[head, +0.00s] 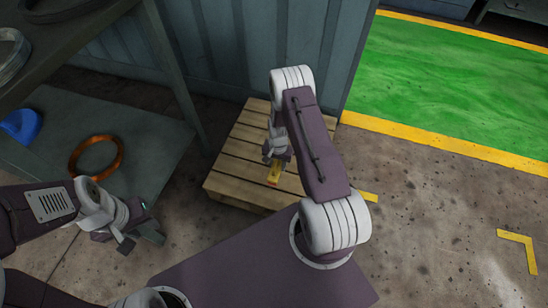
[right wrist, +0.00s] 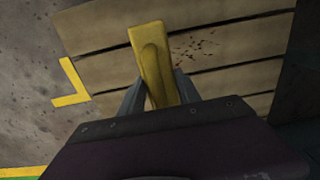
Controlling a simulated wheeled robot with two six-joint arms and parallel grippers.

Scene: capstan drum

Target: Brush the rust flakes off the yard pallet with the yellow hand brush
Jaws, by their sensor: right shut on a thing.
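The yard pallet (head: 232,165) is a low wooden slatted pallet on the floor against the blue-grey wall. The yellow hand brush (head: 274,174) is over the pallet in my right gripper (head: 275,160). In the right wrist view the brush (right wrist: 150,58) sticks out between the two fingers, which are shut on it. Dark rust flakes (right wrist: 197,46) lie scattered on the pallet boards (right wrist: 238,40), just right of the brush there. I cannot tell whether the brush touches the boards. My left gripper (head: 140,238) is away from the pallet at lower left; its fingers are unclear.
A shelf unit stands at left, its lower shelf holding a copper-coloured ring (head: 96,156) and a blue object (head: 20,125). Its leg (head: 172,65) is near the pallet. A green floor area (head: 450,90) with yellow edging lies at right. Concrete floor right of the pallet is clear.

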